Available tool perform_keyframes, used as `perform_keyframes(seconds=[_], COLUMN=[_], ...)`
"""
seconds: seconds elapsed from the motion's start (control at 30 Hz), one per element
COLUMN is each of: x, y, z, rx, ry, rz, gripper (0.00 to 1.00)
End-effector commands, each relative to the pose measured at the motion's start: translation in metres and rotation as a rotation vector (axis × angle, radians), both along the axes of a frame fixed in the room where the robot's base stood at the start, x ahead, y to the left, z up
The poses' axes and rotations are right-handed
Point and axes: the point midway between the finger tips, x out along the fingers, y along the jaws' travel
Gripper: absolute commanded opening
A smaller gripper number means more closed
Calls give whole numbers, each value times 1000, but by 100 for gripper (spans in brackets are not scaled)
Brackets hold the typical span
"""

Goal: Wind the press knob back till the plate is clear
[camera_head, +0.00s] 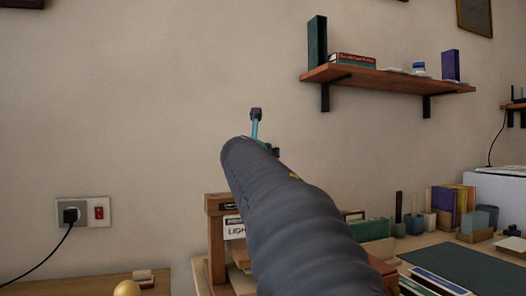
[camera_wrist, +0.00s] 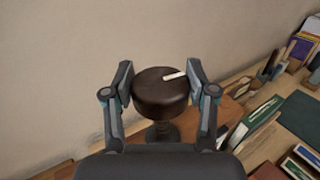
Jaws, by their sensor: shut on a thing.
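The press knob (camera_wrist: 155,100) is a dark brown round knob with a pale mark on its top, near the upper middle of the wrist view. Below it a dark stem runs down. My gripper (camera_wrist: 160,88) has one finger on each side of the knob and is shut on it. In the head view my arm covers most of the press; only part of its wooden frame (camera_head: 216,206) shows, with a white label reading "LIGH". The knob is hidden in the head view, and my gripper shows only as a small part (camera_head: 256,118) beyond my arm. The plate cannot be made out.
A wall shelf (camera_head: 385,80) with books and a small jar is at upper right. A desk at right holds a dark green mat (camera_head: 468,266), upright books (camera_head: 450,203) and small blocks. A socket with a plug (camera_head: 83,212) is on the left wall. Open wall lies above the press.

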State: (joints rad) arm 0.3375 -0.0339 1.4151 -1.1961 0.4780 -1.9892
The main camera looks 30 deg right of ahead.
Motion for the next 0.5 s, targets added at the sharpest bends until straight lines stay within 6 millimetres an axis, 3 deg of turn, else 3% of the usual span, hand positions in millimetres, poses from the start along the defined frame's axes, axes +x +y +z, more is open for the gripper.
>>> perform_keyframes(seconds=[0.1,0.13,0.2,0.23,0.5], x=[1,1,1,1,0], y=[-1,-1,-1,0,0], z=[-3,-3,-3,-3,-2], rx=[4,4,4,4,2], ry=[4,4,4,4,2], rz=[-2,-2,-2,-2,-2], gripper=[22,62,79,83,83])
